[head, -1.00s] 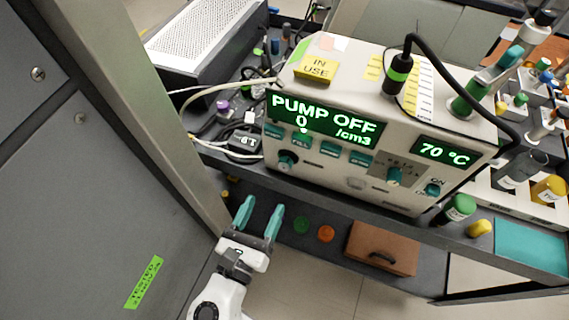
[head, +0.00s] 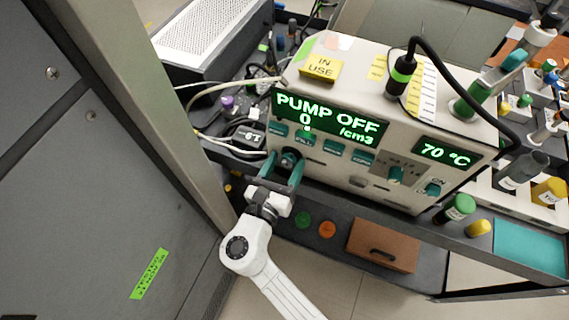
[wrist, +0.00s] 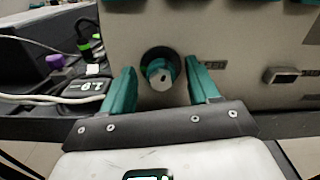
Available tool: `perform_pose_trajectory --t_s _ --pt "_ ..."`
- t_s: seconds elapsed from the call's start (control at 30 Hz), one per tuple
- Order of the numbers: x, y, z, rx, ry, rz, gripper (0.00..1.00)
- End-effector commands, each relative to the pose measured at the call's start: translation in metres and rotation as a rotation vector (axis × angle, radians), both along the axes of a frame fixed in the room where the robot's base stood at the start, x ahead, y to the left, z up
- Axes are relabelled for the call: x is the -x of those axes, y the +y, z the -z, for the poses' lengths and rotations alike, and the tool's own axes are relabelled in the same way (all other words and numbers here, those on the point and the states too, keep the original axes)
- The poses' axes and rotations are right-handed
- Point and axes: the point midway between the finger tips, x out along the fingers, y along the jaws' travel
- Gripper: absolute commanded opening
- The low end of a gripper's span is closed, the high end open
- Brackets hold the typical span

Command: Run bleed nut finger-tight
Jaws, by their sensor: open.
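The particle classifier (head: 395,150) is a cream box whose green display reads PUMP OFF. A dark round knob-like fitting, apparently the bleed nut (head: 290,158), is at the lower left of its front face. In the wrist view the nut (wrist: 160,68) is a dark ring with a pale centre. My gripper (head: 284,170) is open in front of it, teal fingers left and right of the nut. In the wrist view my gripper (wrist: 162,82) shows gaps between each finger and the nut; contact is not visible. The nut's lower edge is partly hidden in the head view.
Cables and a black adapter (head: 243,143) lie left of the classifier. A grey cabinet wall (head: 110,170) stands close on the left. A brown case (head: 383,246) and green and orange discs (head: 327,229) are on the lower shelf.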

Motion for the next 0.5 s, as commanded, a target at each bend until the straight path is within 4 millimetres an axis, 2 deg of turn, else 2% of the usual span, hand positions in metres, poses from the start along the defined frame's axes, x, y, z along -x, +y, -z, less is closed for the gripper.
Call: perform_pose_trajectory --t_s 0.1,0.5 --pt "0.0001 0.0000 0.0001 0.000 0.000 0.000 0.59" --pt "0.0004 0.0001 0.0001 0.000 0.000 0.000 0.21"
